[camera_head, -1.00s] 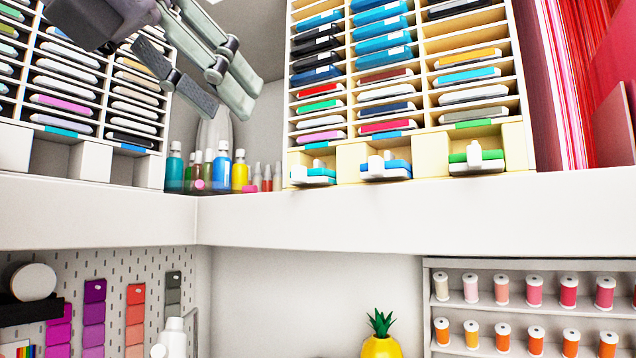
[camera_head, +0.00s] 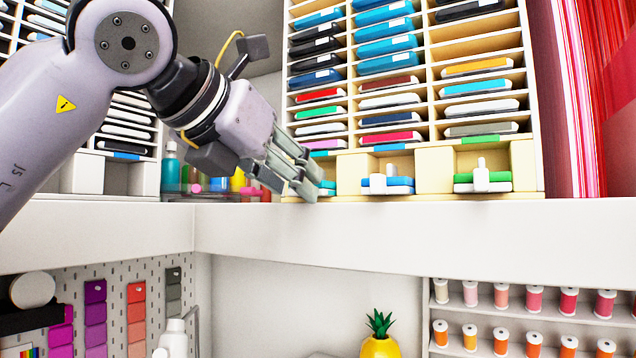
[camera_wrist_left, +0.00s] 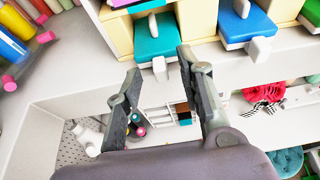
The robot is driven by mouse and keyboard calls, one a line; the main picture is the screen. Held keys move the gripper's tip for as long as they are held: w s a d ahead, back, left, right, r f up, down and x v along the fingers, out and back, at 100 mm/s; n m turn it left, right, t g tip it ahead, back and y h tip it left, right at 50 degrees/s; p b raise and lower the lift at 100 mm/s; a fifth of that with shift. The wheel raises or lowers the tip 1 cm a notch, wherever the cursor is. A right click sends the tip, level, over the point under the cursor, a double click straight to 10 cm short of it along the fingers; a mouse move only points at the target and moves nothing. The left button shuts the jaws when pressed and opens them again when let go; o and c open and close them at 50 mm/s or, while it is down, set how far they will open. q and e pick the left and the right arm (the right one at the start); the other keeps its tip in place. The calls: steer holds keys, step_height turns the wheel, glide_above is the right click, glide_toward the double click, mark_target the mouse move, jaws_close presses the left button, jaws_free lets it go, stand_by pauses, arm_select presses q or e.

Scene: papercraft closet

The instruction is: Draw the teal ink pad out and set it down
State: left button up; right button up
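The teal ink pad (camera_wrist_left: 155,40) sits in the leftmost bottom cubby of the wooden shelf unit (camera_head: 430,95), with a white upright knob (camera_wrist_left: 160,67) at its front. In the head view only a small teal part (camera_head: 327,185) shows behind my left gripper. My left gripper (camera_head: 312,186) is in front of that cubby at the ledge. In the left wrist view its two fingers (camera_wrist_left: 158,62) are open, with the knob and pad visible between and beyond them. I cannot tell whether either finger touches the knob. My right gripper is not in view.
A blue pad (camera_head: 388,183) and a green pad (camera_head: 483,178) sit in the neighbouring cubbies. Several colored bottles (camera_head: 172,170) stand left of the shelf unit. The white ledge (camera_head: 400,235) is bare in front. Spools (camera_head: 535,295) stand on a lower rack.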

arm_select(q)
steer(key=shift+s, duration=0.2)
steer(key=shift+c, duration=0.6)
jaws_close()
